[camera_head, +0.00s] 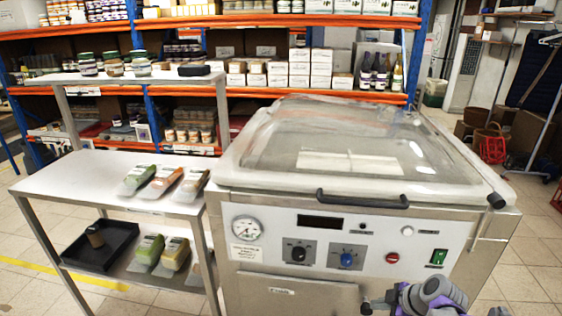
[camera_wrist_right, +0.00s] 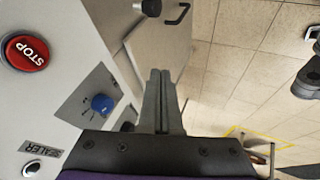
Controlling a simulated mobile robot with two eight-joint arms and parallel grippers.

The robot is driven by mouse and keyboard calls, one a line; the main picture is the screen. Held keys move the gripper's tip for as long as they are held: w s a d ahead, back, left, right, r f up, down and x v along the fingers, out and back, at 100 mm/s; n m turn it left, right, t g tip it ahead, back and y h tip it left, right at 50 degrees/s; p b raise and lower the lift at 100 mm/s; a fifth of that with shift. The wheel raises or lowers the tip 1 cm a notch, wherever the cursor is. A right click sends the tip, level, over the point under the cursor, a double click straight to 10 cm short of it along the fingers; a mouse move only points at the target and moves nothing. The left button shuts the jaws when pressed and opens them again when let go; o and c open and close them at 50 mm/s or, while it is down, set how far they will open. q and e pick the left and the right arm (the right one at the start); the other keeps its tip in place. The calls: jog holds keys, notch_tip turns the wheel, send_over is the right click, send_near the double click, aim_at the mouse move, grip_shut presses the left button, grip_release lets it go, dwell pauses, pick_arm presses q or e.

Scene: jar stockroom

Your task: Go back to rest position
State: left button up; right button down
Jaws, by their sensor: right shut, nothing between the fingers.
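My right gripper (camera_wrist_right: 160,78) is shut and empty; its two grey fingers lie together in the right wrist view. In the head view the purple and grey end of my right arm (camera_head: 430,297) shows at the bottom edge, in front of the steel vacuum sealer machine (camera_head: 262,205). In the right wrist view the fingers are beside the machine's front panel, with the red STOP button (camera_wrist_right: 25,52) and a blue knob (camera_wrist_right: 102,104) to their left. My left gripper is not in view.
The machine's clear lid (camera_head: 350,140) is down. Left of it stands a white shelf table (camera_head: 90,175) with several packed pouches, a black tray (camera_head: 100,248) and jars. Stocked racks (camera_head: 260,20) stand behind. Tiled floor (camera_head: 535,250) is open at the right.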

jog(key=s+a+m+h, duration=0.1)
jog(key=s+a+m, duration=0.35)
jog(key=s, duration=0.35)
jog(key=s+a+m+g+h, duration=0.1)
jog(key=s+a+m, duration=0.35)
jog(key=s, duration=0.45)
jog(key=s+a+m+h, duration=0.1)
jog(key=s+a+m, duration=0.35)
jog(key=s, duration=0.35)
pick_arm(q)
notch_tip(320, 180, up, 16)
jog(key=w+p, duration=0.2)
jog(key=p, duration=1.2)
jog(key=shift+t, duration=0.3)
pick_arm(e)
notch_tip(320, 180, up, 16)
jog(key=w, duration=0.3)
jog(key=shift+d, duration=0.35)
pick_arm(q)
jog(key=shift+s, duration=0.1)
pick_arm(e)
jog(key=shift+s+f, duration=0.1)
jog(key=shift+s, duration=0.15)
jog(key=shift+w, duration=0.1)
jog(key=c, duration=1.6)
grip_release()
